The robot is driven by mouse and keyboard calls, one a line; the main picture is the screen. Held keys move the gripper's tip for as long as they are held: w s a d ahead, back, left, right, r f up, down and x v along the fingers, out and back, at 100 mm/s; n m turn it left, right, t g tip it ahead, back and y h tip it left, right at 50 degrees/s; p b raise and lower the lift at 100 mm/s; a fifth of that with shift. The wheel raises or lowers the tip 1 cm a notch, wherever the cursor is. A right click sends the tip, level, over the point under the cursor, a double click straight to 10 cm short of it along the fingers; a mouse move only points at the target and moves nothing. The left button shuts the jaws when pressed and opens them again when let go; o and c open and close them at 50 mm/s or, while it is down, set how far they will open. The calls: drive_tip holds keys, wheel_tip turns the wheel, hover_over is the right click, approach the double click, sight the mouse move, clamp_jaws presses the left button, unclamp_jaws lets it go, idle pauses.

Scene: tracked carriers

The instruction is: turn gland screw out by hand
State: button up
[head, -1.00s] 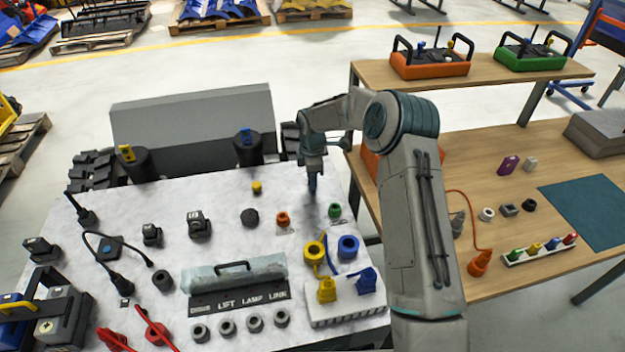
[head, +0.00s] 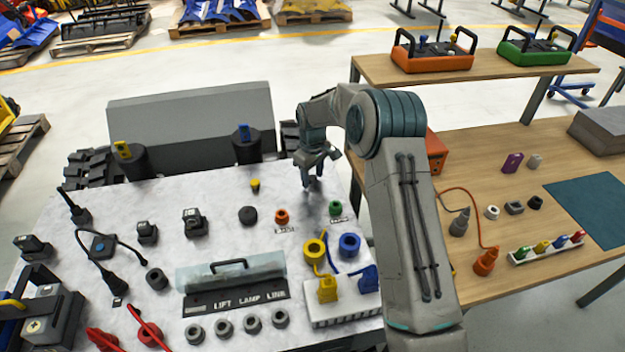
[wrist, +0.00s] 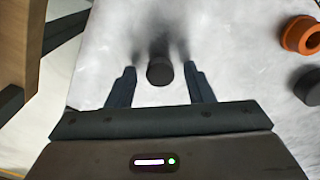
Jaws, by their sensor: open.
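My gripper (head: 312,184) is over the right part of the pale marbled bench top (head: 225,190), pointing down. In the wrist view its two fingers (wrist: 158,88) are apart, one on each side of a short dark round piece (wrist: 159,71). That piece looks like the gland screw, but I cannot be sure. Clear gaps show between it and both fingers. I cannot make it out in the head view, where the gripper is in the way.
An orange ring-like part (wrist: 301,36) and another dark round part (wrist: 309,87) lie at the wrist view's right. A green knob (head: 335,208), an orange knob (head: 282,217) and a black round cap (head: 248,215) stand near my gripper. A wooden table (head: 480,160) is to the right.

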drive_tip(key=m+b, duration=0.1)
drive_tip(key=m, duration=0.3)
drive_tip(key=shift+m, duration=0.3)
drive_tip(key=m, duration=0.9)
drive_tip(key=shift+m, duration=0.4)
drive_tip(key=m, duration=0.5)
drive_tip(key=shift+r, duration=0.1)
